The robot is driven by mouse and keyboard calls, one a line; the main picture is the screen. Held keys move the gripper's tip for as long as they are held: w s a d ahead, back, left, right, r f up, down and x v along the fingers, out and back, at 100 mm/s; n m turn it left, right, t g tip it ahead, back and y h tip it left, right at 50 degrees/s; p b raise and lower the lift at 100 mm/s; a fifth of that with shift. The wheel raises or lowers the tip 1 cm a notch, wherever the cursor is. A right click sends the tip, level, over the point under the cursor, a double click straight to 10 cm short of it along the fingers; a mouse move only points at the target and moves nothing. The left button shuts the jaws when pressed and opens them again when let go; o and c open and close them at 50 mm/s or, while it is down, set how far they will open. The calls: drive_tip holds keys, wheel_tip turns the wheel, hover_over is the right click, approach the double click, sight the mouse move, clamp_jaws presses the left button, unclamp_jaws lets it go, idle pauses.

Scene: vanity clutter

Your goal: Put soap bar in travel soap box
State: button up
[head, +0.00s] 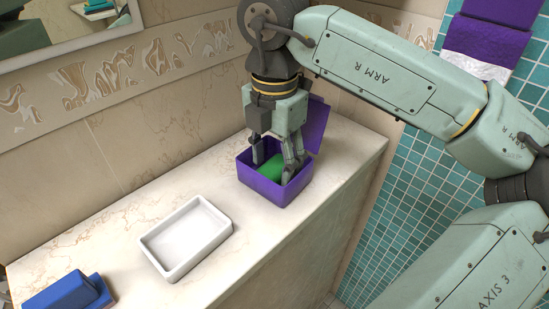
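The green soap bar (270,167) is inside the purple travel soap box (268,192) on the countertop. The box's lid (318,125) stands open at its back right. My gripper (274,168) points down into the box, with its two fingers spread apart on either side of the soap. The fingers hide part of the soap. I cannot tell whether they press on it, or whether the soap rests on the box floor.
An empty white tray (165,264) lies on the counter left of the box. A blue object (64,293) lies at the lower left. The marble counter (125,219) is otherwise clear. A tiled wall stands behind, with a mirror (75,30) above. A purple towel (488,42) hangs at the upper right.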

sight(275, 165)
drive_tip(key=shift+r, duration=0.1)
drive_tip(key=shift+r+p, duration=0.25)
drive_tip(key=shift+p, duration=0.05)
wheel_tip(275, 165, up, 12)
drive_tip(key=shift+f+b, duration=0.15)
drive_tip(key=shift+b, duration=0.75)
idle(0.6)
